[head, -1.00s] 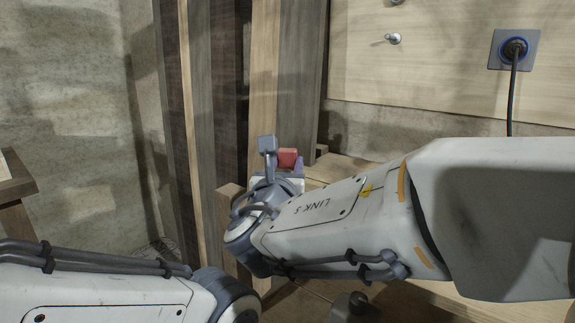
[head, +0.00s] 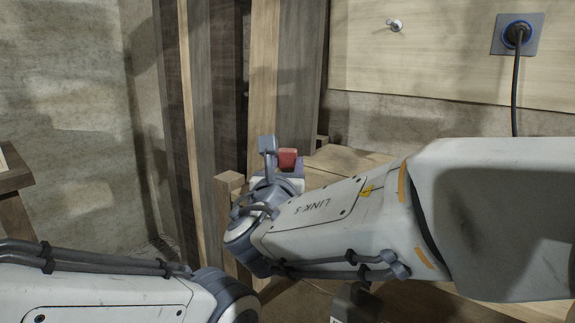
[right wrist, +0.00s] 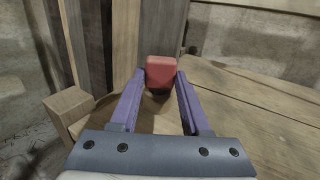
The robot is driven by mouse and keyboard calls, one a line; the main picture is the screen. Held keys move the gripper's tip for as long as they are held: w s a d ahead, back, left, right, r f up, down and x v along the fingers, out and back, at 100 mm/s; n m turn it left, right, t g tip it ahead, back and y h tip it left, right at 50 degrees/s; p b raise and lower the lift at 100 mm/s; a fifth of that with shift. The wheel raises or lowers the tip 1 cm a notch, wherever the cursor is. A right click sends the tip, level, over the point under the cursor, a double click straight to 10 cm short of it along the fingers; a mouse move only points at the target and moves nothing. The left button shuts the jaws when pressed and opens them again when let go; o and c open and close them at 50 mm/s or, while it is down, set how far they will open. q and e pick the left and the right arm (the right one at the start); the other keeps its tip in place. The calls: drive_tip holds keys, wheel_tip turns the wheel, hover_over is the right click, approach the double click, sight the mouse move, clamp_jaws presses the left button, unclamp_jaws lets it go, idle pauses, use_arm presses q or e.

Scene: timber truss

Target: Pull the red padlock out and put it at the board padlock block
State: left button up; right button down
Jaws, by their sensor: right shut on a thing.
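The red padlock (head: 288,158) is in my right gripper (head: 282,166), near the middle of the head view. In the right wrist view the padlock's red body (right wrist: 161,70) sits between the tips of my right gripper's purple fingers (right wrist: 160,80). A dark part shows below the red body. The gripper is shut on it and holds it out ahead. My right forearm hides much of the bench in the head view. My left arm comes in from the lower left, and its gripper is out of view. I cannot make out a padlock block.
Tall timber posts (head: 263,90) stand just beyond the padlock, with a short post (head: 228,195) to its left. A wooden bench top (head: 345,160) lies to the right. A pale wall board (head: 440,50) carries a peg (head: 394,25) and a socket with a black cable (head: 518,35).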

drive_tip(key=shift+f, duration=0.25)
drive_tip(key=shift+c, duration=1.4)
unclamp_jaws()
drive_tip(key=shift+r, duration=0.1)
